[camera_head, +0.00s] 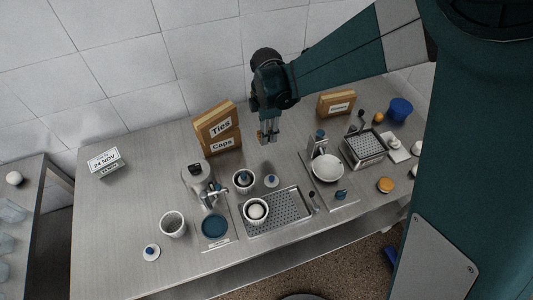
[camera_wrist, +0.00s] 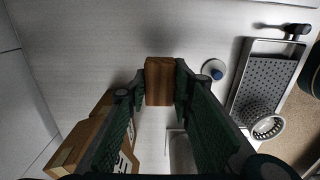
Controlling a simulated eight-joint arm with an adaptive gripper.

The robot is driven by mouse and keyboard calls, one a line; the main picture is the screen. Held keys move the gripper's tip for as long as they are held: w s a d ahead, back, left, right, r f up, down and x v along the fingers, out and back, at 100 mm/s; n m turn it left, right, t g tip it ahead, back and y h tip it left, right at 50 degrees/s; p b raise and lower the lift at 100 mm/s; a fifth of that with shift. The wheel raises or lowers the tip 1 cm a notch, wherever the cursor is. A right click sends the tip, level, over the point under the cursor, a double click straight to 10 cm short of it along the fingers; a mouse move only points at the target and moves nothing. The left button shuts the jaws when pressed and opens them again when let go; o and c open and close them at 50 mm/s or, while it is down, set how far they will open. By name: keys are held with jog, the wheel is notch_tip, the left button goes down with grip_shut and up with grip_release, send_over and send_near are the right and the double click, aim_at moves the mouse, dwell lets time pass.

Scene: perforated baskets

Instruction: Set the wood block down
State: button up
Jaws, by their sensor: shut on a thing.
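My gripper (camera_head: 268,132) is above the steel table (camera_head: 140,200), in front of the wall and right of the wooden boxes labelled Ties and Caps. In the wrist view its two green fingers press on both sides of a brown wood block (camera_wrist: 159,80). The block is held at the fingertips. In the head view only a small tan part of the block (camera_head: 263,138) shows at the fingertips. I cannot tell exactly how high it is above the table.
The Ties and Caps boxes (camera_head: 217,128) stand at left. A perforated tray (camera_head: 285,211), a white-rimmed cup (camera_head: 243,181) and a blue-knobbed lid (camera_head: 271,181) stand in front. A white bowl (camera_head: 327,168) and perforated basket (camera_head: 363,147) stand at right.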

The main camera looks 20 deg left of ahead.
send_over(266, 154)
jog(key=shift+f, duration=3.15)
jog(key=shift+f, duration=0.1)
jog(key=shift+f, duration=1.75)
jog(key=shift+f+b, duration=0.2)
jog(key=shift+b, duration=0.1)
jog(key=o, duration=0.9)
jog(key=shift+r, duration=0.2)
jog(key=shift+r+p, duration=0.4)
jog(key=shift+r, duration=5.6)
